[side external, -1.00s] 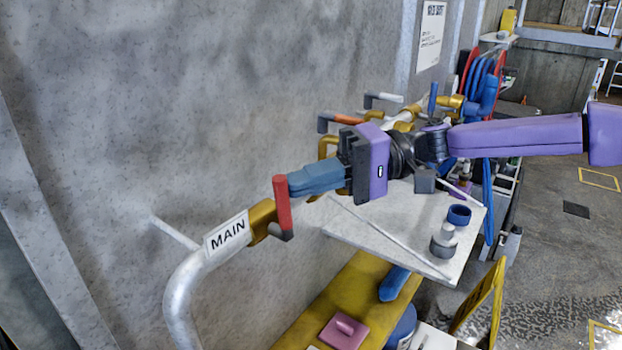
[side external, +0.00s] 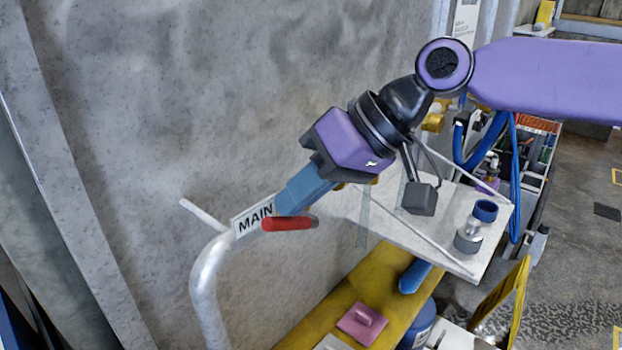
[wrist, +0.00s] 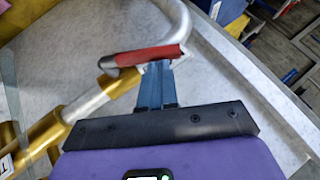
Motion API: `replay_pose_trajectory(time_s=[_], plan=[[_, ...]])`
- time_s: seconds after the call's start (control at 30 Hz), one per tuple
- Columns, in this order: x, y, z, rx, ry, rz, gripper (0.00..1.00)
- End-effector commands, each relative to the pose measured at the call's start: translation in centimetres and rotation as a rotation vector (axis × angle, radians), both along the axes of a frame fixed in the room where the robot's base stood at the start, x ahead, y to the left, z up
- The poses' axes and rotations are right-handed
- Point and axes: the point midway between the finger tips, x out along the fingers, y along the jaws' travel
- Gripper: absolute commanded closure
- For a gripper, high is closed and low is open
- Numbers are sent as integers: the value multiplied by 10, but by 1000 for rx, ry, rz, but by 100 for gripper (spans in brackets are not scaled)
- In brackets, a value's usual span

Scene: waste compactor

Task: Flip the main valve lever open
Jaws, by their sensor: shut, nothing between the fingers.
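The main valve lever has a red handle (side external: 287,224). In the side view it lies nearly level beside the "MAIN" label (side external: 255,217) on the grey pipe (side external: 205,280). My gripper (side external: 285,208) is shut and empty, its blue fingers pointing down and left with the tips right at the lever. In the wrist view the red handle (wrist: 150,56) lies across, just beyond the tips of my gripper (wrist: 157,66). The fingertips appear to touch or nearly touch the handle. The valve body is mostly hidden behind the fingers in the side view.
The concrete wall stands close behind the pipe. A pale shelf (side external: 440,240) to the right holds a blue-topped container (side external: 477,226). Below it are a yellow beam (side external: 330,305) and a pink block (side external: 362,322). A brass and silver pipe (wrist: 85,102) crosses the wrist view's left.

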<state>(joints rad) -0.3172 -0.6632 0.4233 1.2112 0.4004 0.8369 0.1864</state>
Motion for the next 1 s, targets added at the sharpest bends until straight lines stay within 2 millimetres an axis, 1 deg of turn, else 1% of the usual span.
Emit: replay_pose_trajectory(time_s=[0.03,0.17,0.5,0.7,1.0], plan=[[-5,4,-2,-31,-32,5,100],[-11,10,-8,-117,-116,6,100],[-19,18,-24,-300,-295,3,100],[-20,20,-29,-305,-299,-1,100],[-22,22,-33,-304,-298,1,100]])
